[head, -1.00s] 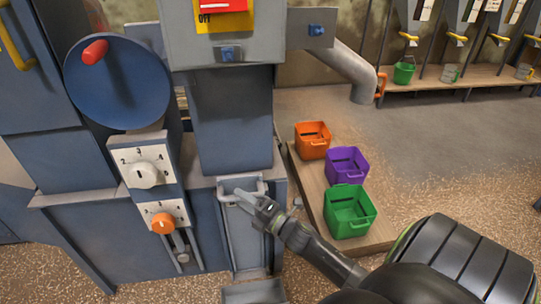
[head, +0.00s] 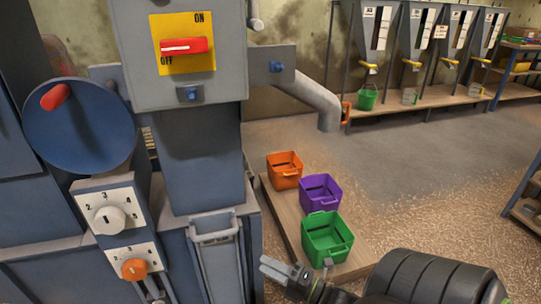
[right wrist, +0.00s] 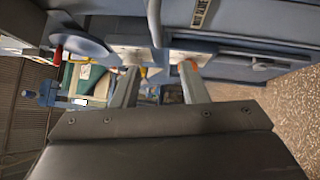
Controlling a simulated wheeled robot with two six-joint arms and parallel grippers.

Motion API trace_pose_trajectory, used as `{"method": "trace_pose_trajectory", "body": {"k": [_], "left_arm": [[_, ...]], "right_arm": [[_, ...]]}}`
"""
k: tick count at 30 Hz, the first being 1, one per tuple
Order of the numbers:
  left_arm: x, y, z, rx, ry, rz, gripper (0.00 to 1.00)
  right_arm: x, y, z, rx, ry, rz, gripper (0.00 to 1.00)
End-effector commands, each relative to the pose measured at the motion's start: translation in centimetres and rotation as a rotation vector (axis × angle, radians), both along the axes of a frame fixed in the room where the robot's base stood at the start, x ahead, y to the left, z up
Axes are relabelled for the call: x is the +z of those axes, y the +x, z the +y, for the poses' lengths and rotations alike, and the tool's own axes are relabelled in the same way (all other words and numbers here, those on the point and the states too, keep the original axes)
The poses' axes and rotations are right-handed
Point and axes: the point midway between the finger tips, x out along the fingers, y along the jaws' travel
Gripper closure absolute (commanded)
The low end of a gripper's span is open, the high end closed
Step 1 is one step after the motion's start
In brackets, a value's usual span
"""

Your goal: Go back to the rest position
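My right gripper (head: 268,266) is low in the head view, in front of the machine and left of the green crate. In the right wrist view its two fingers (right wrist: 160,84) stand apart with nothing held between them. The grey bucket elevator (head: 178,70) fills the left of the head view. Its metal-framed chute with a handle (head: 215,238) is just left of my right gripper, and a gap shows between them. My left gripper is not in view.
Orange (head: 285,178), purple (head: 320,200) and green (head: 328,243) crates stand on a low wooden platform (head: 285,232). The machine carries a red switch (head: 184,46), a blue wheel (head: 80,125) and dials (head: 108,219). Open floor (head: 420,160) lies to the right.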

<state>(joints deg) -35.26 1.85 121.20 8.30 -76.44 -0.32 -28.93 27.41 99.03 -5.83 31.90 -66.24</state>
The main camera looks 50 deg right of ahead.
Motion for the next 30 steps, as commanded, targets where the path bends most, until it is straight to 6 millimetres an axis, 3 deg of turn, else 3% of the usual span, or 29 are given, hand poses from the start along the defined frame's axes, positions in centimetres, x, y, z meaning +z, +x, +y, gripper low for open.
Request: {"method": "trace_pose_trajectory", "body": {"k": [19, 25, 30], "left_arm": [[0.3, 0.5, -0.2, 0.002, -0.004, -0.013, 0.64], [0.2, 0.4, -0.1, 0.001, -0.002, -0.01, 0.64], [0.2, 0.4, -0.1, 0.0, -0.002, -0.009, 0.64]], "right_arm": [[-0.7, 0.2, -0.1, -0.033, 0.05, 0.05, 0.6], [-4.0, 0.2, -0.3, -0.195, 0.302, 0.28, 0.6], [-7.6, -1.1, 0.1, -0.378, 0.582, 0.51, 0.6]]}}
